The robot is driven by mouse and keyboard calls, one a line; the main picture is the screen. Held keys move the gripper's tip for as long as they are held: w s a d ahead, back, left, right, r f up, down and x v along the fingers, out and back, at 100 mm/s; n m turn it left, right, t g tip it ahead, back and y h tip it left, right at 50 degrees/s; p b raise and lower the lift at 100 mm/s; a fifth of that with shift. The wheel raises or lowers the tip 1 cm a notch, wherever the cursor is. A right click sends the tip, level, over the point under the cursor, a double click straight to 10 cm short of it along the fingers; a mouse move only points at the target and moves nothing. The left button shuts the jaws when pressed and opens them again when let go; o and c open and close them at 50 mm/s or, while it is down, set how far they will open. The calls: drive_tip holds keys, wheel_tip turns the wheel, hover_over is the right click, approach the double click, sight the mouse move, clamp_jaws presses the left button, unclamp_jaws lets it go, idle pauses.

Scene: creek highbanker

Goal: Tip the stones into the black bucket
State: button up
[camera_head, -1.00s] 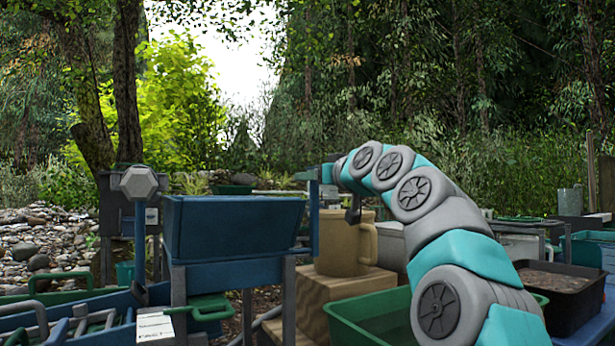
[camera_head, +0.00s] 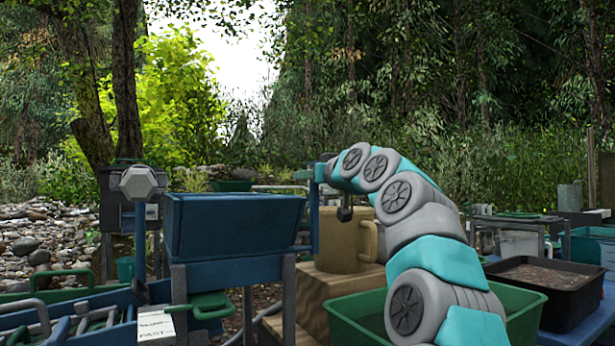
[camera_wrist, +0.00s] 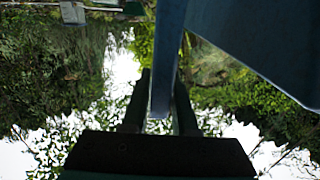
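The blue hopper (camera_head: 235,228) stands on grey legs left of centre, its floor looking level. A blue upright bar (camera_head: 314,215) with a short crosspiece stands at its right side. My gripper (camera_head: 320,172) is at the top of this bar, small and partly hidden by my arm. In the wrist view my gripper's two dark fingers (camera_wrist: 160,100) lie on either side of the blue bar (camera_wrist: 166,60), close against it. The hopper's blue wall (camera_wrist: 265,45) fills the upper right there. I see no stones inside the hopper; its inside is hidden. I cannot make out the black bucket.
A tan mug-like jug (camera_head: 347,240) stands on a wooden block right of the bar. A green tub (camera_head: 352,318) lies under my arm. A black tub (camera_head: 550,300) with brown contents is at right. A green handle (camera_head: 210,305) sticks out below the hopper.

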clamp_jaws()
idle(1.0)
